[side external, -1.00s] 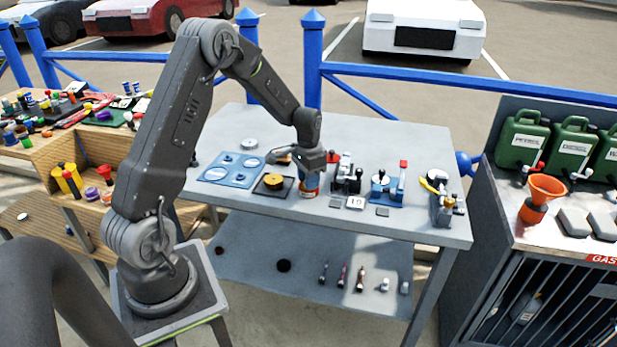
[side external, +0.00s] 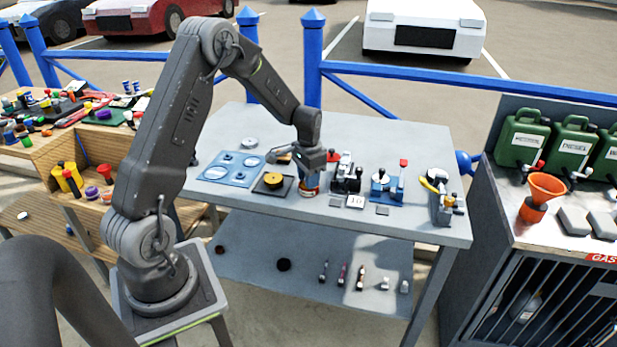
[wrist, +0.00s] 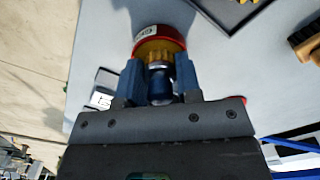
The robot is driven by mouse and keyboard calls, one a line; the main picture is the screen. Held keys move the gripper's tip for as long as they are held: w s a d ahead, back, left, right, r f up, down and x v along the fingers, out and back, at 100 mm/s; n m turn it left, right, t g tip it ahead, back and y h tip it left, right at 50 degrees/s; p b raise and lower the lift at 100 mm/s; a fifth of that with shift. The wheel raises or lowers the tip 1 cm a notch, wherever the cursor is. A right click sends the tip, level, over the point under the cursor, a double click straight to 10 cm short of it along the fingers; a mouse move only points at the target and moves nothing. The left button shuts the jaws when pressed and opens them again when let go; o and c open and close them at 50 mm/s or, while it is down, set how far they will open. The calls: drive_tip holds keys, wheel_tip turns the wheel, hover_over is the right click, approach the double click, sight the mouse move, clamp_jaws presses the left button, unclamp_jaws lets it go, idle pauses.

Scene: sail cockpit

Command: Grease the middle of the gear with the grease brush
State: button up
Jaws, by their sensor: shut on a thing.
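The gear (side external: 275,180) is a yellow toothed disc on a dark square plate on the grey table; part of it also shows at the top of the wrist view (wrist: 238,8). My gripper (side external: 311,170) is right of the gear, over a small red-rimmed tin (side external: 309,191). In the wrist view my gripper (wrist: 158,75) is shut on the grease brush (wrist: 160,82), which has a blue handle. Its yellowish bristle end points at the tin (wrist: 172,34), which has a white label. Whether the bristles touch inside is hard to tell.
A blue plate with round parts (side external: 231,168) lies left of the gear. Lever mechanisms (side external: 347,176) stand right of the tin, with small dark tiles (side external: 382,211) in front. A wooden-backed brush (wrist: 306,40) lies nearby. The table's front strip is mostly clear.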

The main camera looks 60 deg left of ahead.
drive_tip(key=shift+r, duration=3.45)
